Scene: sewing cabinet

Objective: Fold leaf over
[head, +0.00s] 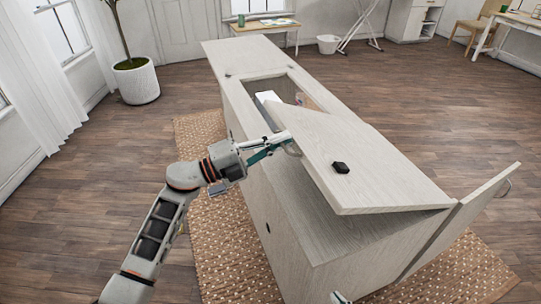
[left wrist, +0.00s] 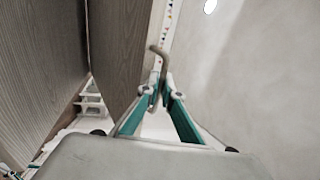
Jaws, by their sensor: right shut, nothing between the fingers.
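The pale wood leaf (head: 375,165) is tilted above the near part of the sewing cabinet (head: 290,225), with a dark gap under its near side. A small black block (head: 341,168) sits on its face. My left gripper (head: 284,142) is at the leaf's left edge, beside a metal handle (head: 293,150). In the left wrist view my left gripper (left wrist: 160,92) has its teal fingers closed together around the bent handle (left wrist: 155,52). Only a fingertip of my right gripper (head: 340,297) shows at the bottom edge in the head view, in front of the cabinet; it is shut and empty.
The cabinet's open well (head: 268,98) holds something white, partly hidden. A door panel (head: 460,220) with a handle stands open at the right. A woven rug (head: 225,235) lies beneath. A potted plant (head: 136,82) stands back left. Wood floor is clear to the right.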

